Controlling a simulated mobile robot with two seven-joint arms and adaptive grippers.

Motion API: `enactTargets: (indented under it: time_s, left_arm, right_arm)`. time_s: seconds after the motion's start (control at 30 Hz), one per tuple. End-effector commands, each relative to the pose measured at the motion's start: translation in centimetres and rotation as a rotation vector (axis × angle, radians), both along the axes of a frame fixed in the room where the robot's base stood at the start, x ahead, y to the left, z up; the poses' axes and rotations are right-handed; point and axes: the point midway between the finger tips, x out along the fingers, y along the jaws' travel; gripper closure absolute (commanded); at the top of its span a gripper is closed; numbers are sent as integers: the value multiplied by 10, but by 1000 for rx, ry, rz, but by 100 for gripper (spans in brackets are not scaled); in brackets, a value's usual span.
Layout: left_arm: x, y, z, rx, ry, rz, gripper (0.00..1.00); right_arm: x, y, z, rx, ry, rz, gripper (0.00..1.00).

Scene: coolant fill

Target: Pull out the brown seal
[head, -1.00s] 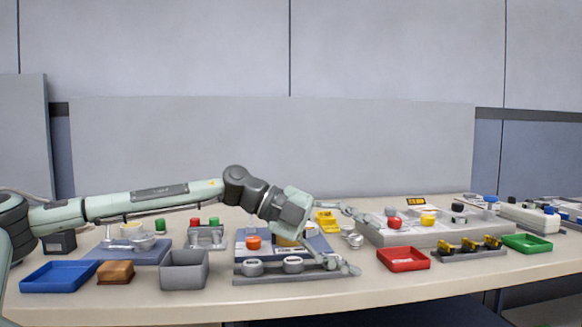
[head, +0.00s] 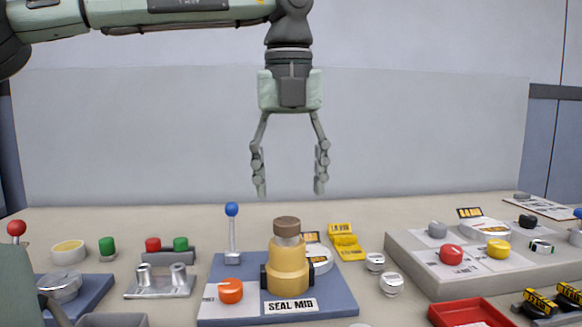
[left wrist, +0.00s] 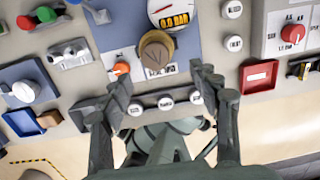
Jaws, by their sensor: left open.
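The brown seal (head: 287,226) is a short round plug in the top of a yellow upright cylinder (head: 287,268). The cylinder stands on a blue base (head: 340,303) with a "SEAL MID" label (head: 291,306). My left gripper (head: 290,188) points straight down above the seal in the head view, open and empty, with its fingertips apart from it. In the left wrist view the brown seal (left wrist: 156,45) shows from above, beyond and between the open fingertips (left wrist: 160,76). My right gripper is not in view.
On the blue base are a blue-knobbed lever (head: 232,210), an orange knob (head: 231,290) and a gauge (head: 319,259) partly hidden behind the cylinder. A yellow block (head: 345,240) and a grey panel (head: 440,270) with knobs stand right. A red tray (head: 468,311) lies in front.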

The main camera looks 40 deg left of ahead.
Motion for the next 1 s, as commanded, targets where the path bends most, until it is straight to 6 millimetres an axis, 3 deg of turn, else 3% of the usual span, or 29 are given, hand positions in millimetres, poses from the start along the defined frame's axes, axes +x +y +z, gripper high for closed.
enactTargets:
  time_s: [0.17, 0.63, 1.0]
  left_arm:
    - [-4, 3, -2, 32, 13, 13, 38]
    - [1, 9, -65, 28, 11, 13, 38]
    - [2, 9, -73, 31, 10, 13, 38]
  right_arm:
    - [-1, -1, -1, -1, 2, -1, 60]
    - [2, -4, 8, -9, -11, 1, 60]
    - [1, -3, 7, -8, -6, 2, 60]
